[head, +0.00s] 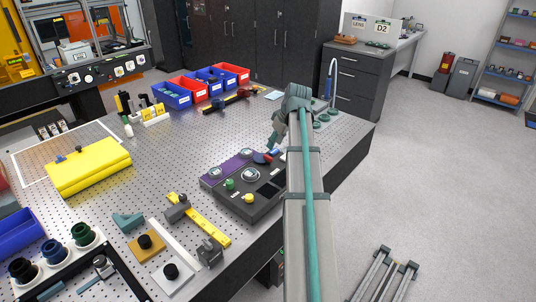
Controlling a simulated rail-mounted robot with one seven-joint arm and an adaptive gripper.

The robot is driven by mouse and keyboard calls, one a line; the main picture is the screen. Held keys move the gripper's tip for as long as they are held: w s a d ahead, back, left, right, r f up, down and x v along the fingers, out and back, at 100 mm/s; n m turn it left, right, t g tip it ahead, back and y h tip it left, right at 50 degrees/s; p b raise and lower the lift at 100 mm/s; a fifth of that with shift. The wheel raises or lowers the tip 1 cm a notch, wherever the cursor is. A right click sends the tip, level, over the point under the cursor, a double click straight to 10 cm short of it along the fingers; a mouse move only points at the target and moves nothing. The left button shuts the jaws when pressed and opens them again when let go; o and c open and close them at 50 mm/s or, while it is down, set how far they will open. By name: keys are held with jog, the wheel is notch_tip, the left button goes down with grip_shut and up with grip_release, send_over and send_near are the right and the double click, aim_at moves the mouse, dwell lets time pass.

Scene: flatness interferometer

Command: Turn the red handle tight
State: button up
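A small red part (260,158), which looks like a red handle, shows at the back edge of the dark control box (240,205) on the perforated table. A blue part sits right beside it. My arm reaches up the picture and bends back down, so my gripper (272,149) hangs at the red part. The gripper is small and partly covered by my own arm. I cannot tell whether it touches the red part or whether its fingers are open. The box top carries a round dial (250,174), a green knob (230,184) and a yellow knob (249,198).
A bar clamp with a reddish end (208,109) lies behind the box. Red and blue bins (203,85) stand at the back. A yellow case (89,166) is at left. A yellow-barred tool (205,221) lies in front. My arm covers the table's right part.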

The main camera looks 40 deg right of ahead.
aim_at(268, 156)
jog(key=p+x, duration=0.2)
jog(key=x, duration=0.6)
jog(key=shift+f, duration=0.3)
jog(key=shift+c, duration=0.3)
grip_shut()
